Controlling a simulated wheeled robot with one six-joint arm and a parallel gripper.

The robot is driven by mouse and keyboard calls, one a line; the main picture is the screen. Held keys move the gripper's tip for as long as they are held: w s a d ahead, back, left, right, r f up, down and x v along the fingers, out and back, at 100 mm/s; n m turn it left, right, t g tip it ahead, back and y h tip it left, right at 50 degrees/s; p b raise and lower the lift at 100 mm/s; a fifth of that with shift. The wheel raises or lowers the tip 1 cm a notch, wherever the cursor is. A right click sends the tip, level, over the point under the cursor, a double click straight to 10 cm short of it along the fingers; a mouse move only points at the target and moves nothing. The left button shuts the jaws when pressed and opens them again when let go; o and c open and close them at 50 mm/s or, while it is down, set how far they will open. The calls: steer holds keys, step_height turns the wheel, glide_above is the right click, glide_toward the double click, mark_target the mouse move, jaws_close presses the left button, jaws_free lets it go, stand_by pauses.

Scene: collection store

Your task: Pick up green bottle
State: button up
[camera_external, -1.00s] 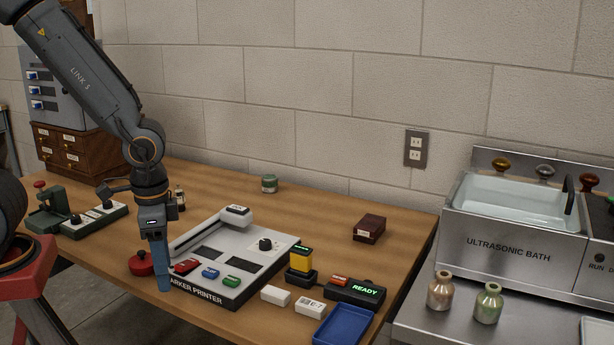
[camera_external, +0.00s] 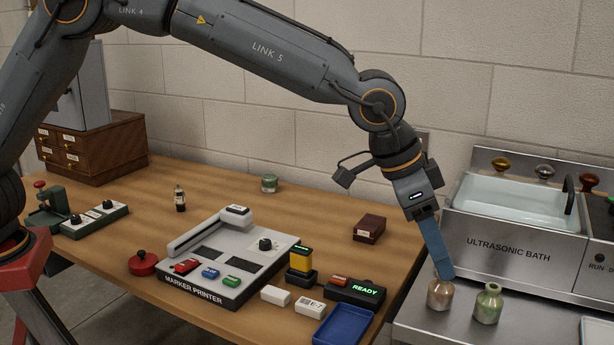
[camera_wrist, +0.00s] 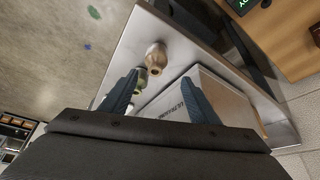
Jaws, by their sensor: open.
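The green bottle (camera_external: 487,303) stands upright on the steel counter in front of the ultrasonic bath. It has a rounded body and a narrow neck. A brown bottle (camera_external: 440,295) stands just left of it. My gripper (camera_external: 447,276) points down, and its fingertips overlap the brown bottle's neck in the external view; contact cannot be told. In the wrist view my gripper (camera_wrist: 158,77) is open with nothing held. The green bottle (camera_wrist: 141,83) shows there beside the left finger, partly hidden by it, with the brown bottle (camera_wrist: 155,57) beyond.
The ultrasonic bath (camera_external: 510,250) stands directly behind the bottles. The wooden table to the left holds a marker printer (camera_external: 212,275), a blue tray (camera_external: 343,325), a dark red box (camera_external: 369,229) and small blocks. The counter's front left is clear.

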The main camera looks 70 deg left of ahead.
glide_toward(466, 271)
step_height(466, 271, down, 3)
steer(key=shift+m+t, duration=0.3)
steer(key=shift+t, duration=0.1)
steer(key=shift+w+p+x, duration=0.15)
steer(key=shift+p+x, duration=0.45)
steer(key=shift+x, duration=1.45)
steer(key=shift+w+p+x, duration=0.15)
steer(key=shift+p+x, duration=0.45)
steer(key=shift+x, duration=1.5)
steer(key=shift+d+r, duration=0.2)
steer(key=c, duration=1.2)
